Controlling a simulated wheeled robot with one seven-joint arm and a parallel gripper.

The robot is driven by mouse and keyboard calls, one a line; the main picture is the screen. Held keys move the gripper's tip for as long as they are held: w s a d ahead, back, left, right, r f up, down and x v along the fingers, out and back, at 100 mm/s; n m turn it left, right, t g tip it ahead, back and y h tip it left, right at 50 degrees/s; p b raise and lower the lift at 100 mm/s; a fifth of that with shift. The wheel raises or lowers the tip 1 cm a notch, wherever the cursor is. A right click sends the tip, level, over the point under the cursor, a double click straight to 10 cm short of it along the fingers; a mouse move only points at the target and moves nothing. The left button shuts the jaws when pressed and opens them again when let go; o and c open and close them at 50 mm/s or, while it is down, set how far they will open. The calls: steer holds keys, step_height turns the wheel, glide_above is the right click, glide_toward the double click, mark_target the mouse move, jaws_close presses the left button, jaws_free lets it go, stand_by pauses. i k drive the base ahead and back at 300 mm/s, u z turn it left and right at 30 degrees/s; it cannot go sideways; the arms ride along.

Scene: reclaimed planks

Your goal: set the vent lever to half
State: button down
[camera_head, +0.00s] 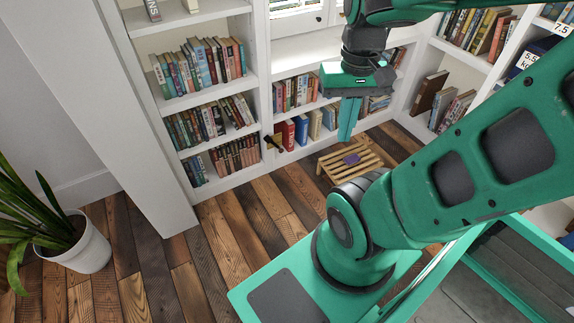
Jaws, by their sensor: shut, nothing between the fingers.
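A small black lever (271,146) sits on a brownish plate (279,139) at the front of the white bookcase, just left of the red and blue books. It looks like the vent lever; its exact angle and any marks are too small to read. My gripper (345,139) hangs fingers down to the right of the lever, clearly apart from it. Its green fingers are together with nothing between them.
White bookcases full of books (204,66) line the back. A potted plant (80,246) is at left. The plank floor (224,238) is clear in front of the lever.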

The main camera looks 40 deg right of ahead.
mark_target(267, 139)
steer(key=k, duration=0.3)
steer(key=z, duration=0.35)
steer(key=i, duration=1.5)
steer(key=u, duration=0.05)
